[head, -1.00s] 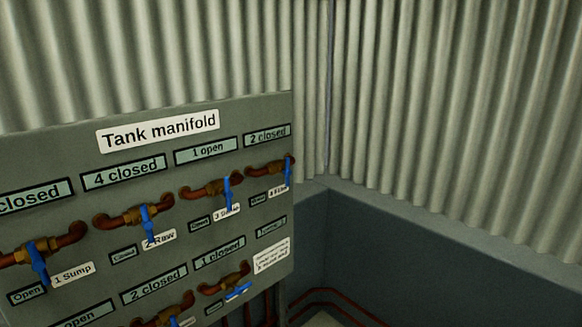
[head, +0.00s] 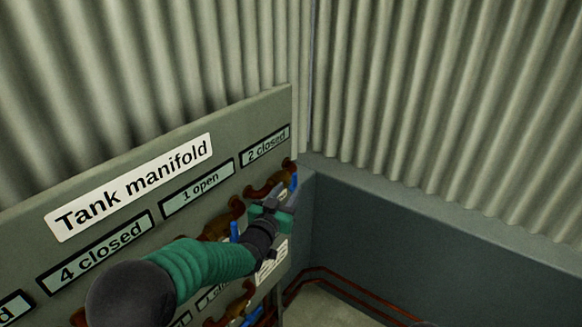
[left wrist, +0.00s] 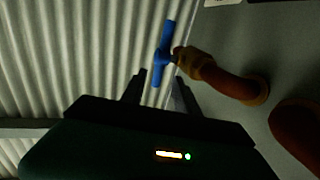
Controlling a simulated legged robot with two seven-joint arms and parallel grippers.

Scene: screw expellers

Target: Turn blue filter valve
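The filter valve has a blue handle (head: 294,181) on a brass and copper pipe fitting at the upper right of the grey manifold panel (head: 225,140). In the left wrist view its blue T-shaped handle (left wrist: 165,50) stands just ahead of the fingertips. My left gripper (head: 283,197) is close to this handle and partly covers the valve and its label. In the left wrist view the two fingers of the left gripper (left wrist: 159,84) are apart, with the handle's near end around the gap. Contact cannot be told. My right gripper is not in view.
Another valve with a blue handle (head: 234,231) sits left of my gripper, partly hidden by my arm. A lower valve (head: 240,302) shows beneath. Corrugated walls (head: 430,110) meet right of the panel. Red pipes (head: 340,280) run low along the wall.

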